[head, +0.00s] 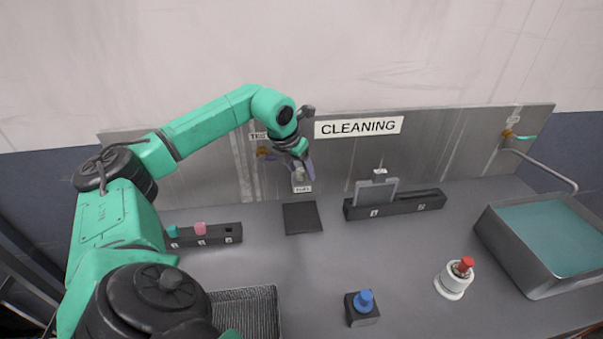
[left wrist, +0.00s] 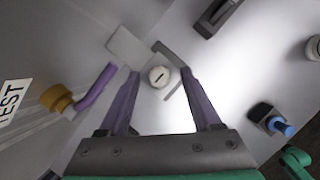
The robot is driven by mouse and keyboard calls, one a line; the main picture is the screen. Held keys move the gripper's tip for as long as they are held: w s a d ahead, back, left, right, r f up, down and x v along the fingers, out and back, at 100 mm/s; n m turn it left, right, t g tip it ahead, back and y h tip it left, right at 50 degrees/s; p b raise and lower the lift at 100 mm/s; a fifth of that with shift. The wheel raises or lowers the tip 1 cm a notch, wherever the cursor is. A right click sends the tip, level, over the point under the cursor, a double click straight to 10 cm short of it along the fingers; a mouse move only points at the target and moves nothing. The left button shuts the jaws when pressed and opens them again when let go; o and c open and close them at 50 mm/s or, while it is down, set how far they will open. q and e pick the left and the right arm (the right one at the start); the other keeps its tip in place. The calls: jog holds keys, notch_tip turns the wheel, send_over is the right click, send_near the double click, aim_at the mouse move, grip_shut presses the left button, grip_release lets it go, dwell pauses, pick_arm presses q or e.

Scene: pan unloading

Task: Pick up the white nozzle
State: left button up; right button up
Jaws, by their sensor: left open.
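The white nozzle looks to be the small round white piece with a dark slot (left wrist: 159,77) in the left wrist view. It lies between my left gripper's two purple fingers, with a gap on each side. In the head view my left gripper (head: 301,170) is at the back wall, above the black mat, with a small white piece between its fingers. The gripper is open. I cannot tell how deep the nozzle sits between the fingers. My right gripper is in neither view.
A brass fitting with a purple tube (left wrist: 97,86) is close left of the fingers. Below are a black mat (head: 302,217), a slotted rack (head: 215,240) and a rack with a grey plate (head: 376,191). A blue-knobbed box (head: 363,312), red-topped white cylinder (head: 453,283) and basin (head: 513,258) stand right.

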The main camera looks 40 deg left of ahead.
pick_arm(q)
grip_shut()
jog(key=shift+r, duration=0.1)
